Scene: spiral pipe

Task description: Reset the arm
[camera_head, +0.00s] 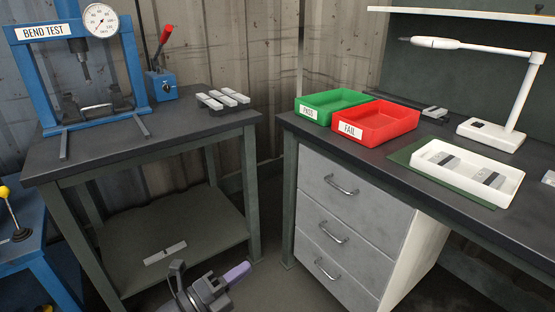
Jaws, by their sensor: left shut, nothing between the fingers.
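My left gripper (212,288) is low at the bottom of the head view, in front of the left workbench and below its top. It is dark, with a purple part on its right side. It is shut with nothing in it, and clear of the bench top. The lower edge of the picture cuts off the rest of my arm. My right gripper is not in view.
The left workbench (180,130) holds a blue bend test press (28,82) and several metal strips on a block (222,100). The right desk (385,165) holds a green PASS bin (325,101), a red FAIL bin (385,122), a white tray (440,176) and a lamp (515,90).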

